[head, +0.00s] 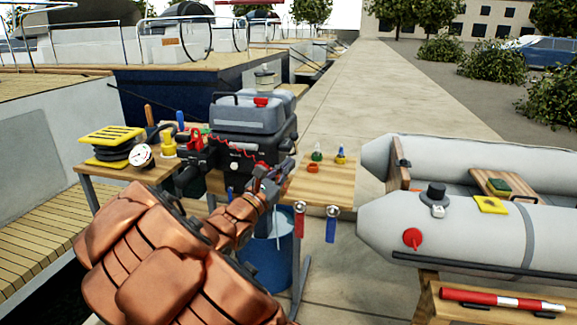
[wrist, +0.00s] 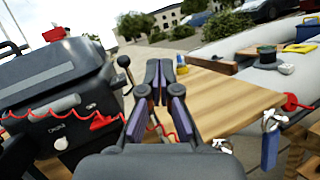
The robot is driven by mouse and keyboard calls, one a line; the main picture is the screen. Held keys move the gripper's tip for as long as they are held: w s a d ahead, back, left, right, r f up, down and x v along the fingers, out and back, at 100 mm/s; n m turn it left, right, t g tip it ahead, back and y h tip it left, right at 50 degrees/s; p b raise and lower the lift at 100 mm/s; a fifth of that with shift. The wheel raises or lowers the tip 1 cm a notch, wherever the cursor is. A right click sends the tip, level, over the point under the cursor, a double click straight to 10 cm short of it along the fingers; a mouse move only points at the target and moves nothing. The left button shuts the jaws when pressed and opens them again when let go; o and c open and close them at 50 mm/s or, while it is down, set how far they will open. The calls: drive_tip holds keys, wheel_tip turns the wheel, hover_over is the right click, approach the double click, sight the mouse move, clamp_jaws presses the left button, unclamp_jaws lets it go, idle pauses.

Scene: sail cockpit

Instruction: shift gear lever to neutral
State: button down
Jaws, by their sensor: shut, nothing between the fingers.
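The gear lever (wrist: 125,63) shows in the wrist view as a thin stalk with a dark round knob, on the side of the black outboard motor (wrist: 60,100). In the head view the motor (head: 250,150) stands on the wooden bench, and I cannot make out the lever clearly near my gripper. My gripper (head: 268,172) is at the motor's right front side. In the wrist view my gripper (wrist: 160,66) is shut and empty, with its fingertips just right of the lever knob. I cannot tell whether they touch.
A red coiled cord (wrist: 45,115) runs across the motor front, close to my fingers. The wooden bench top (head: 335,190) holds small bottles; red (head: 299,222) and blue (head: 331,226) tags hang at its edge. A grey inflatable boat (head: 460,225) lies to the right.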

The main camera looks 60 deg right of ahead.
sight(292, 138)
drive_tip(key=w+d+f+n+t+b, duration=0.1)
drive_tip(key=w+f+n+t, duration=0.4)
drive_tip(key=w, duration=0.1)
drive_tip(key=shift+w+f+b, duration=0.2)
drive_tip(key=shift+f+b, duration=0.05)
drive_tip(key=shift+b, duration=0.15)
drive_tip(key=shift+d, duration=0.1)
drive_tip(key=b+x, duration=0.2)
drive_tip(key=x, duration=1)
drive_tip(key=shift+d, duration=0.3)
drive_tip(key=shift+w+d+r, duration=0.15)
drive_tip(key=shift+d+r, duration=0.2)
drive_tip(key=shift+d, duration=0.15)
drive_tip(key=shift+r, duration=0.15)
